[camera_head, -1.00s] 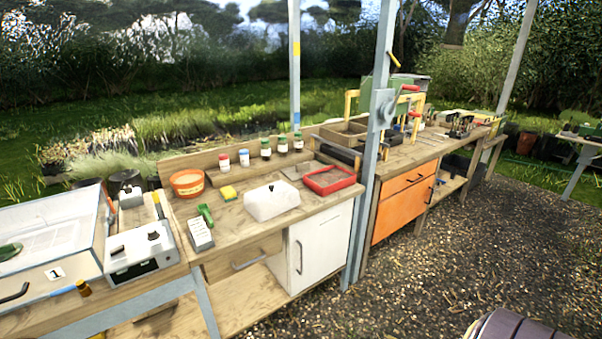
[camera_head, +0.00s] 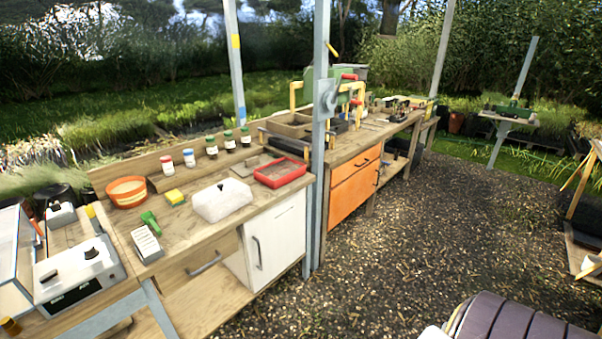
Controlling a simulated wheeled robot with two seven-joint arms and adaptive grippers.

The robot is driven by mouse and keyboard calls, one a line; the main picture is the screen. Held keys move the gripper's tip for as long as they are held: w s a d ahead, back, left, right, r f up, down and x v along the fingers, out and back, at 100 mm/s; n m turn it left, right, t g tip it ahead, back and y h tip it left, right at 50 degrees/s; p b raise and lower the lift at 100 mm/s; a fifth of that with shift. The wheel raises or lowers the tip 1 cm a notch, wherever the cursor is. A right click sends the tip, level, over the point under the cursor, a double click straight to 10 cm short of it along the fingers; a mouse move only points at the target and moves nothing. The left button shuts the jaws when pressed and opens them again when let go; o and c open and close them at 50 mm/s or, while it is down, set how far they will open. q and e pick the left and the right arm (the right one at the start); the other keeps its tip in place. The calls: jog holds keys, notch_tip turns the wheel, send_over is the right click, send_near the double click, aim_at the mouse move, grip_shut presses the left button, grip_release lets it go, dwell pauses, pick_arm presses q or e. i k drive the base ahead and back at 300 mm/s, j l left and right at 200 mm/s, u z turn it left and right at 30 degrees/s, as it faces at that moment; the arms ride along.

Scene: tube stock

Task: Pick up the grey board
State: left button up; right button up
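A flat grey piece that looks like the grey board (camera_head: 243,171) lies on the wooden workbench (camera_head: 150,203). It is behind the white lidded box (camera_head: 222,201) and just left of the red tray (camera_head: 280,171). It is small in the head view and I cannot make out its full outline. Neither of my grippers shows in the head view.
A grey metal post (camera_head: 320,130) stands at the bench's right end, near the tray. Several small bottles (camera_head: 212,147) line the back. An orange pot (camera_head: 127,191), yellow sponge (camera_head: 175,197) and white device (camera_head: 78,274) stand left. Open gravel (camera_head: 400,240) lies in front.

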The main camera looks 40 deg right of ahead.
aim_at(243, 169)
jog(key=z, duration=1.05)
jog(key=i+l+u, duration=0.1)
jog(key=l, duration=0.25)
jog(key=i+l, duration=0.2)
jog(key=l, duration=0.15)
jog(key=i+l+u, duration=0.15)
jog(key=l, duration=0.2)
